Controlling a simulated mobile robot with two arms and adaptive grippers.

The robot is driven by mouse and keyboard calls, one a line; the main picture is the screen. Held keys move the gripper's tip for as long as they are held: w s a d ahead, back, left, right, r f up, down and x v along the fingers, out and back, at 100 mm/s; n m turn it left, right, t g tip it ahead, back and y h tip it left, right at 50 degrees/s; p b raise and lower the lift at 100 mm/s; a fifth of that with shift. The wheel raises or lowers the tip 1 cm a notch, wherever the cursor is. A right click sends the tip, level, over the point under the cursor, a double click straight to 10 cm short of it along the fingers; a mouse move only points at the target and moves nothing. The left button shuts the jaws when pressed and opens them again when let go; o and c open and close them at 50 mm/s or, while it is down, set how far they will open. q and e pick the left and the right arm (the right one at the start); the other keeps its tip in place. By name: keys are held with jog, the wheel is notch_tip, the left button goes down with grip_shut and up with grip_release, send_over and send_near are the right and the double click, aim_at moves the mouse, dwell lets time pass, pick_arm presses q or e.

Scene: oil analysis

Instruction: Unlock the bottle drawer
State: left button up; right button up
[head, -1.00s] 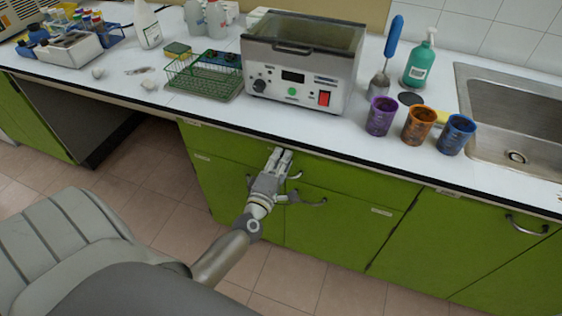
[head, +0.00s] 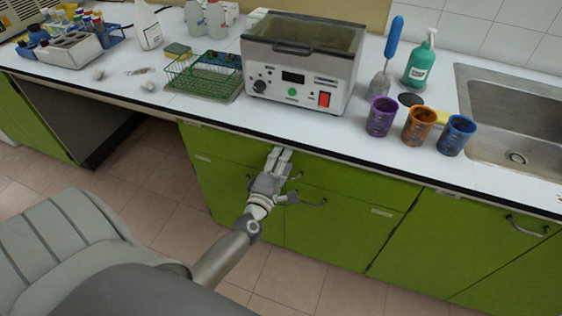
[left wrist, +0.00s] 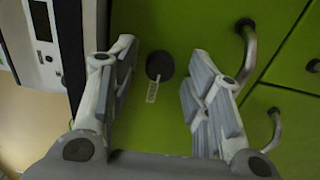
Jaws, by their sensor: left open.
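My left gripper (head: 279,153) is open and reaches to the green drawer front (head: 350,182) under the counter edge. In the left wrist view, its two fingers (left wrist: 161,78) stand apart on either side of a dark round knob-like piece (left wrist: 160,66), which could be the lock. A small pale tag or label (left wrist: 152,92) sits beside it, too small to read. I cannot see either finger touching the piece. A curved metal handle (left wrist: 249,52) lies to the right of the fingers. In the head view the gripper hides the round piece. My right gripper is not in view.
The counter edge (head: 330,158) overhangs just above the gripper. Green cabinet doors with metal handles (head: 525,229) continue below and to the right. A metal bath (head: 300,82), wire basket (head: 203,76) and coloured cups stand on the counter. The floor in front is clear.

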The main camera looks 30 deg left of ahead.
pick_arm(q)
jog(key=v, duration=1.2)
jog(key=shift+f, duration=0.1)
